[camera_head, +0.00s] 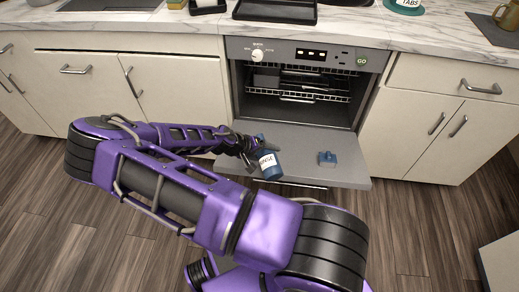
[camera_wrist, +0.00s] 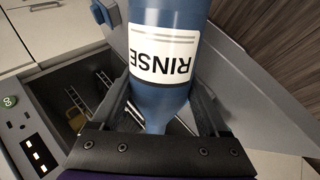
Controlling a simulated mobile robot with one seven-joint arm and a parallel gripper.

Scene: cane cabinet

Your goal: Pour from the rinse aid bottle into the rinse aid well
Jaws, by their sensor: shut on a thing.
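The blue rinse aid bottle (camera_head: 270,168) has a white label reading RINSE. My gripper (camera_head: 252,150) is shut on it and holds it over the left half of the lowered dishwasher door. In the wrist view the bottle (camera_wrist: 165,18) sits between the two fingers (camera_wrist: 164,110), its label upside down and its body narrowing toward the palm. In the head view it leans slightly; its mouth is not clear. A small blue fitting (camera_head: 327,158), apparently the rinse aid well, is on the door to the right, apart from the bottle. Part of it shows in the wrist view (camera_wrist: 104,12).
The dishwasher door (camera_head: 300,140) is lowered flat, with bare room between bottle and fitting. Wire racks (camera_head: 300,90) are inside the open dishwasher. White cabinets flank it. The marble counter (camera_head: 355,28) above holds a black tray (camera_head: 275,11) and other items.

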